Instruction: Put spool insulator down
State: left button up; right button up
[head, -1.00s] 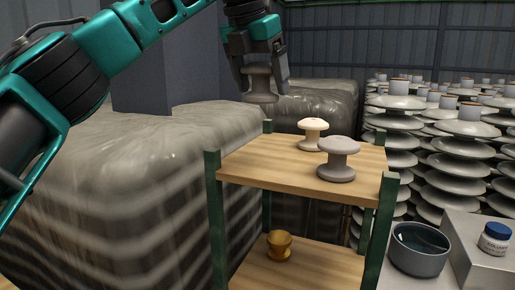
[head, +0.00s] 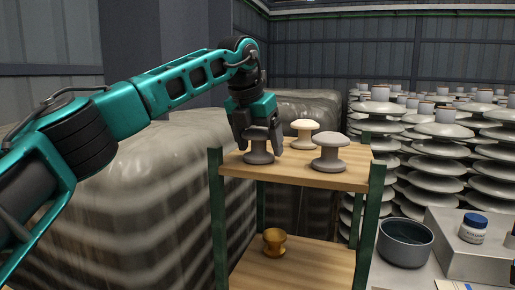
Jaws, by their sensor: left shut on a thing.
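A dark grey spool insulator (head: 259,151) is between the fingers of my left gripper (head: 259,137), which is shut on it. The spool is upright over the left part of the wooden top shelf (head: 299,178), and its base appears to touch the shelf. A cream spool insulator (head: 303,133) stands behind it to the right. A lighter grey spool insulator (head: 329,153) stands to the right, near the front. Both are upright and apart from the held one. My right gripper is not in view.
A brown spool-shaped piece (head: 274,241) sits on the lower shelf (head: 290,268). Green posts (head: 217,220) rise at the shelf corners. Wrapped bales (head: 160,190) stand left, insulator stacks (head: 444,160) right. A dark bowl (head: 405,243) and a blue-lidded jar (head: 473,229) are at lower right.

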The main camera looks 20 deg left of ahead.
pick_arm(q)
jog(key=shift+d+r, duration=0.1)
jog(key=shift+r, duration=0.05)
jog(key=o, duration=1.2)
jog(key=p+v, duration=0.1)
jog(key=v, duration=1.1)
